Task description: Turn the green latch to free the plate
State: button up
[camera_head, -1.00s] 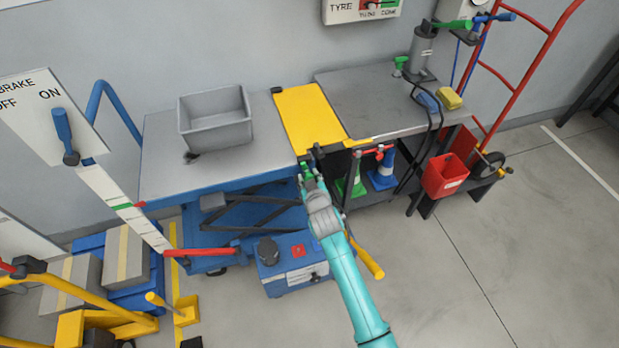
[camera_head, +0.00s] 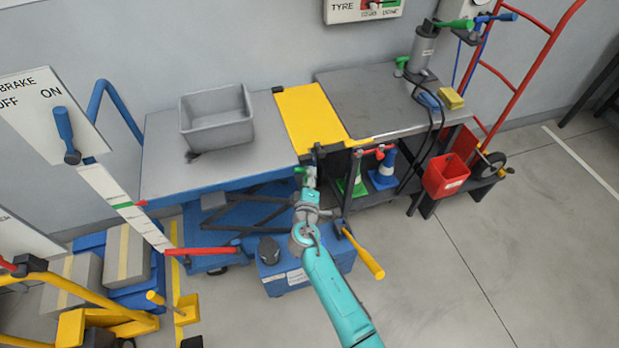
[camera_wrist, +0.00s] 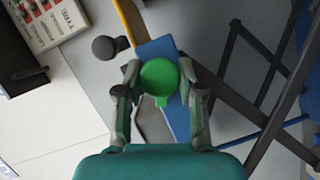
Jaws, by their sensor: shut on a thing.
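The green latch (camera_wrist: 159,77) shows in the wrist view as a round green knob with a short tab, between the two fingers of my gripper (camera_wrist: 158,84). The fingers are shut on it from both sides. In the head view the green latch (camera_head: 311,177) is a small green patch at the front edge below the yellow plate, partly hidden by my gripper (camera_head: 309,186). The yellow plate (camera_head: 308,112) lies flat, bridging the blue lift table and the dark bench.
A grey bin (camera_head: 216,127) stands on the lift table (camera_head: 165,165). A yellow-ended lever (camera_head: 365,256) sticks out just right of my arm. Open floor lies at the front right.

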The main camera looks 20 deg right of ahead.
jog(key=shift+f+n+t+h, duration=0.1)
jog(key=shift+n+t+h, duration=0.45)
jog(key=shift+n, duration=1.15)
jog(key=o, duration=1.1)
jog(key=shift+o, duration=0.2)
jog(key=v, duration=1.2)
jog(key=shift+f, duration=0.15)
